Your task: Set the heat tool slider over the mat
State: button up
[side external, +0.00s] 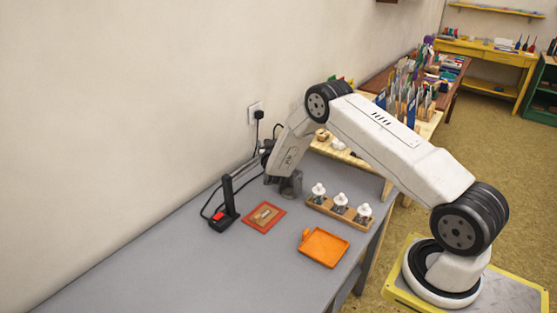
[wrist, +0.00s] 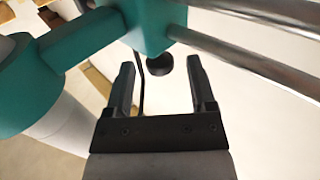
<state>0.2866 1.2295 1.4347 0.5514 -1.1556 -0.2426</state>
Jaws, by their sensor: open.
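The red mat (side external: 254,226) lies on the grey table with a small pale piece on it. In the wrist view a teal block (wrist: 150,22) sits on two metal rods (wrist: 245,65), and a black knob (wrist: 160,64) shows below it; this looks like the heat tool slider. In the side view the block is not clearly visible, being behind my wrist. Pale rods run from my wrist toward a black post (side external: 229,196), left of the mat. My gripper (wrist: 161,64) is open, its two fingers apart on either side of the knob. I cannot tell whether they touch it.
A red part (side external: 217,221) sits at the post's foot. A wooden rack (side external: 338,211) with three white-topped bottles stands right of the mat. An orange tray (side external: 325,262) lies in front. A black cable runs to a wall plug (side external: 259,114). The table's left front is clear.

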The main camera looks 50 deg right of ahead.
jog(key=shift+x, duration=1.9)
grip_shut()
